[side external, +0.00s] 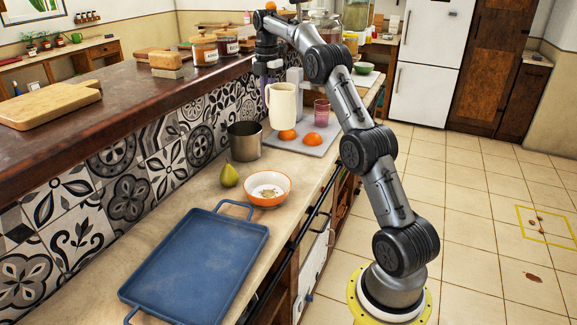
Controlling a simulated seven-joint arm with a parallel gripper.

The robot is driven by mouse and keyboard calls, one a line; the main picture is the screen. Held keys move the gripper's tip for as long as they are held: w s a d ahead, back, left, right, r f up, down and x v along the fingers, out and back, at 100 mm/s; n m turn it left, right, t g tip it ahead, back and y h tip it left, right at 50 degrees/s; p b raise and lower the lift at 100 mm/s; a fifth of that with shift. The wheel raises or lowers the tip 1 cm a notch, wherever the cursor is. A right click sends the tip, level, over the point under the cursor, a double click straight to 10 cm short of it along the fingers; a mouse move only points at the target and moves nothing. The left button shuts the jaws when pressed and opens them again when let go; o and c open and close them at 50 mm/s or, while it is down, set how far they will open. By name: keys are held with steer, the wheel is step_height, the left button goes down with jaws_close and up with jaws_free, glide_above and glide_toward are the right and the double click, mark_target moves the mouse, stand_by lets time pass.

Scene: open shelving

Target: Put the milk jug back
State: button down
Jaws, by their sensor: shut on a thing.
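The cream-white milk jug (285,108) is upright at the grey board (318,148) on the lower counter. My gripper (267,86) points down at the jug's upper left and is shut on it. The exact grip, at the handle or the rim, is partly hidden. I cannot tell whether the jug's base touches the board.
Oranges (313,140) and a pink glass (321,112) stand close to the jug. A metal pot (244,141), a pear (229,175), a bowl (268,188) and a blue tray (195,268) occupy the nearer counter. A raised wooden ledge (120,118) runs along the left.

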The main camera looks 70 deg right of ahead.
steer(key=s+a+m, duration=0.2)
steer(key=s+m, duration=1.7)
steer(key=m, duration=0.2)
steer(key=shift+m, duration=0.3)
steer(key=w+d+f, duration=0.3)
steer(key=f, duration=0.2)
steer(key=w+d+f, duration=0.3)
steer(key=d+f, duration=0.1)
steer(key=f, duration=0.1)
steer(key=w+d+f, duration=0.2)
steer(key=d+f, duration=0.2)
steer(key=f, duration=0.1)
steer(key=shift+w+d+f, duration=0.1)
steer(key=shift+w, duration=0.3)
steer(key=shift+f, duration=1.45)
steer(key=shift+f, duration=0.1)
